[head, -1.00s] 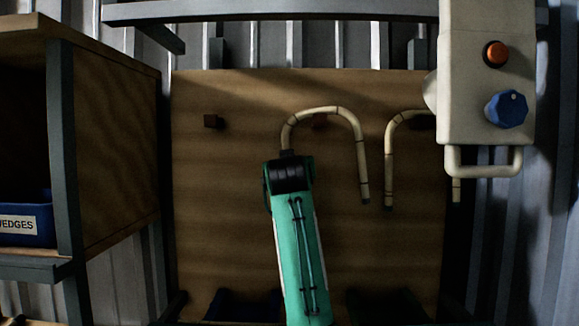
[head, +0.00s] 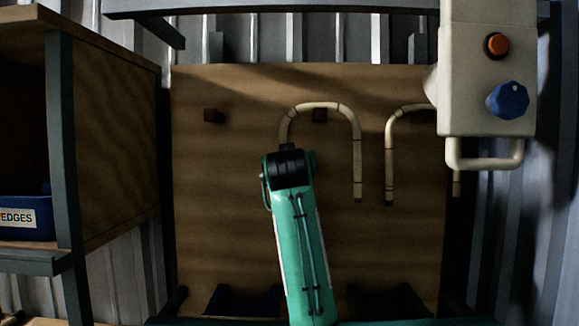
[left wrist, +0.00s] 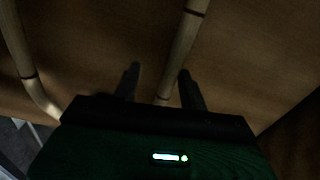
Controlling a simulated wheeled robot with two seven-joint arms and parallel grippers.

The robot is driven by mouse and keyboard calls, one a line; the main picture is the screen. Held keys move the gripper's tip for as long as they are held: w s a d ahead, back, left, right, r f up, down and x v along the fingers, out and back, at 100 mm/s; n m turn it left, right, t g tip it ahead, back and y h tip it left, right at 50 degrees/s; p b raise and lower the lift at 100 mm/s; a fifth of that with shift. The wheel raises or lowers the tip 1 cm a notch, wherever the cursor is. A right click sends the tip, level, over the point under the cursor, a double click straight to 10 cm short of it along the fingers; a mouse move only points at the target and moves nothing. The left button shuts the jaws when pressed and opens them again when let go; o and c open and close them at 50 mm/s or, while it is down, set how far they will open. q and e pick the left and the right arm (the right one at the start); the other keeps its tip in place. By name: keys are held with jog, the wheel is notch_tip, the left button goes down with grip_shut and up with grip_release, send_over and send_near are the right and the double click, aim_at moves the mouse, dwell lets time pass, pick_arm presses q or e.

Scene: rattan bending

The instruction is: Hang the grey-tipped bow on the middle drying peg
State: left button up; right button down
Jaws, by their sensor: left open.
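The pale cane bow (head: 330,106) is an upside-down U on the board, with a dark grey tip on its right leg. Its arch passes over the middle drying peg (head: 320,115); whether it touches the peg is hard to tell. My left gripper (head: 288,147) is at the lower end of the bow's left leg and hides that end. In the left wrist view its fingers (left wrist: 160,70) are apart, with a cane leg (left wrist: 185,38) running between and beyond them. My right gripper is not in view.
Another cane bow (head: 390,150) hangs to the right, partly behind a cream control box (head: 475,100) with an orange button and blue knob. The left peg (head: 213,115) is bare. A shelf with a blue bin (head: 25,218) stands left.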

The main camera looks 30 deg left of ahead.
pick_arm(q)
jog(key=b+v, duration=0.4)
jog(key=v, duration=0.7)
jog(key=shift+s+d, duration=0.15)
jog(key=shift+s, duration=0.15)
jog(key=b+v, duration=0.1)
jog(key=v, duration=0.8)
jog(key=shift+b, duration=0.35)
